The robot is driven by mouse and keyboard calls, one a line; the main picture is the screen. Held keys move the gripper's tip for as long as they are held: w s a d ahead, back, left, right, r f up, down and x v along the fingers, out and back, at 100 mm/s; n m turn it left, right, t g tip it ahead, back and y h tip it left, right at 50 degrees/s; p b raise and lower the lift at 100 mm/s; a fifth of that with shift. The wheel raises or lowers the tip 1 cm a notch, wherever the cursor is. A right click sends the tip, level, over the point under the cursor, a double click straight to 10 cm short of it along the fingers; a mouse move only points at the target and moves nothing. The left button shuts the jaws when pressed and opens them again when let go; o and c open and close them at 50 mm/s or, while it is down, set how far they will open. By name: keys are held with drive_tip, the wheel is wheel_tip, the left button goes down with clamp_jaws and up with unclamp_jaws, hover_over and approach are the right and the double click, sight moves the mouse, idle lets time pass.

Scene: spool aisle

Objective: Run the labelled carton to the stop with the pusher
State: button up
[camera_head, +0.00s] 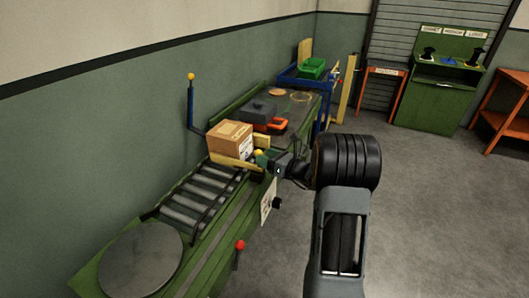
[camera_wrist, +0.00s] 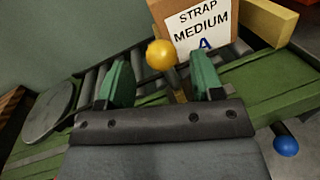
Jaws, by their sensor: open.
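The labelled carton (camera_head: 229,138) is a brown box on the roller conveyor (camera_head: 196,197). In the wrist view the carton (camera_wrist: 220,48) has a white label reading "STRAP MEDIUM A". A yellow ball knob (camera_wrist: 160,55) on a short rod stands close in front of it; it also shows in the head view (camera_head: 258,153). My gripper (camera_wrist: 162,72) is open, with its green fingers on either side of the knob and rod. I cannot tell if they touch. A pale yellow bar (camera_head: 235,163) lies along the carton's near side; whether it is pusher or stop is unclear.
A blue post with a yellow ball (camera_head: 191,100) stands by the wall. A red-knobbed lever (camera_head: 240,246) is at the bench's front edge. A round plate (camera_head: 140,261) ends the conveyor. Grey and orange items (camera_head: 263,115) sit beyond the carton. Floor to the right is clear.

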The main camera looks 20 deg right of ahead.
drive_tip(key=shift+x, duration=1.9)
drive_tip(key=shift+c, duration=0.2)
drive_tip(key=shift+d, duration=0.1)
clamp_jaws()
